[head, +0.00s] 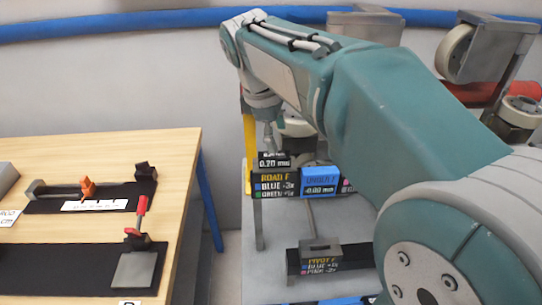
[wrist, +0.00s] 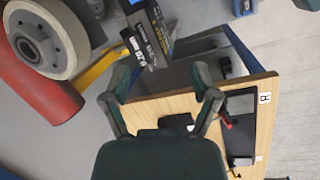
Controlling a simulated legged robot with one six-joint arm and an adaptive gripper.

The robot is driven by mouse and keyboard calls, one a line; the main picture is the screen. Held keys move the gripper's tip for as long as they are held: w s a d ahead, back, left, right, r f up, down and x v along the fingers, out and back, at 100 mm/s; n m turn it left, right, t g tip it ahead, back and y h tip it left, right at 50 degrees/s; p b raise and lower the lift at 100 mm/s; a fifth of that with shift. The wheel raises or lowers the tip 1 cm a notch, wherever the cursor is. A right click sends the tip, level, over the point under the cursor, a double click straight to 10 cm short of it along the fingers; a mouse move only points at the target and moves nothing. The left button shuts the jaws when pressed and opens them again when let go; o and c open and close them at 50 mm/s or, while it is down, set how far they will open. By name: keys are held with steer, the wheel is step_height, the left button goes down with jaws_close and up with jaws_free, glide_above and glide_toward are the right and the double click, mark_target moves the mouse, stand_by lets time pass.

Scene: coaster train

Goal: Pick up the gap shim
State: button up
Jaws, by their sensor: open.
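A small dark block marked "0.70 mm" (head: 274,160), which looks like the gap shim, sits on top of a black sign reading "ROAD F" in the head view. In the wrist view, similar lettering shows on a dark block (wrist: 134,50) at the upper left, beyond the left finger. My gripper (wrist: 162,74) is open, with nothing between its fingers. In the head view my arm reaches over the grey stand, and its end hangs above the block, apart from it; the fingers are hard to make out there.
A blue block marked "-0.80 mm" (head: 320,180) stands close to the right of the sign. A "PIVOT F" block (head: 315,256) lies nearer. A yellow post (head: 249,145) rises just left. A wooden table (head: 105,150) with black fixtures stands at left. A red tube (wrist: 38,92) and wheel (wrist: 45,38) are close by.

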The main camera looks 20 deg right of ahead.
mark_target(274, 156)
steer(key=w+a+n+g+h, duration=0.2)
steer(key=w+n, duration=0.2)
steer(key=w, duration=0.3)
steer(key=x, duration=0.5)
steer(key=shift+f, duration=0.45)
steer(key=x, duration=0.2)
steer(key=a+x, duration=0.1)
steer(key=x, duration=0.2)
steer(key=shift+d+f, duration=0.1)
steer(key=shift+f, duration=0.25)
jaws_close()
